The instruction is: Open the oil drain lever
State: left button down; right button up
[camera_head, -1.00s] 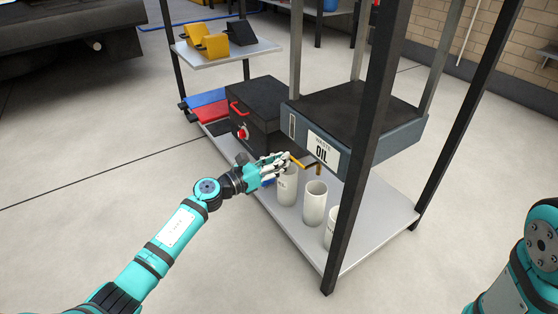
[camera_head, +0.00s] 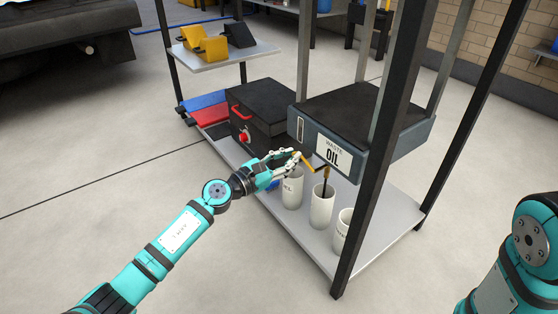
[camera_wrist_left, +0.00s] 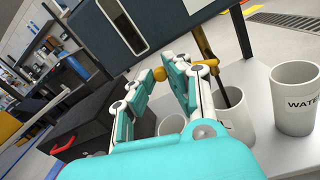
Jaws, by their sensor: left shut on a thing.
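The waste oil tank (camera_head: 352,128) is a grey box with a black top and a "WASTE OIL" label. The yellow drain lever (camera_head: 308,162) sticks out below its front. My left gripper (camera_head: 297,155) is shut on the lever's end. In the left wrist view, the lever's round yellow knob (camera_wrist_left: 160,73) shows at the fingertips, and a brass outlet (camera_wrist_left: 204,46) stands beyond. A dark stream (camera_head: 326,180) runs from the outlet into the middle white cup (camera_head: 321,208). The stream also shows in the left wrist view (camera_wrist_left: 224,96). My right gripper is out of view.
White cups stand on the grey lower shelf (camera_head: 385,222) on either side of the middle cup, including one marked "WATER" (camera_wrist_left: 295,100). A black box with a red handle (camera_head: 262,110) stands left of the tank. A dark shelf post (camera_head: 372,190) rises at the front right.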

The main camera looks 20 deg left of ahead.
aim_at(315, 149)
pick_arm(q)
jog(key=r+m, duration=0.1)
jog(key=m, duration=0.1)
jog(key=s+d+r+m, duration=0.1)
jog(key=m, duration=0.2)
jog(key=s+d+m+b, duration=0.1)
jog(key=m, duration=0.1)
jog(key=shift+d+r+m, duration=0.2)
jog(key=shift+r+m, duration=0.1)
jog(key=shift+r, duration=0.1)
jog(key=shift+s+d+r+m+h, duration=0.15)
jog(key=shift+s+d+m, duration=0.1)
jog(key=shift+m, duration=0.45)
jog(key=shift+s+d+r+m+h, duration=0.15)
jog(key=shift+d+m, duration=0.15)
jog(key=shift+m, duration=0.4)
jog(key=shift+s+d+m+h, duration=0.1)
jog(key=shift+s+d+m, duration=0.15)
jog(key=shift+m, duration=0.45)
jog(key=shift+d, duration=0.1)
jog(key=c, duration=1.3)
grip_release()
jog(key=shift+r, duration=0.1)
jog(key=v, duration=1.2)
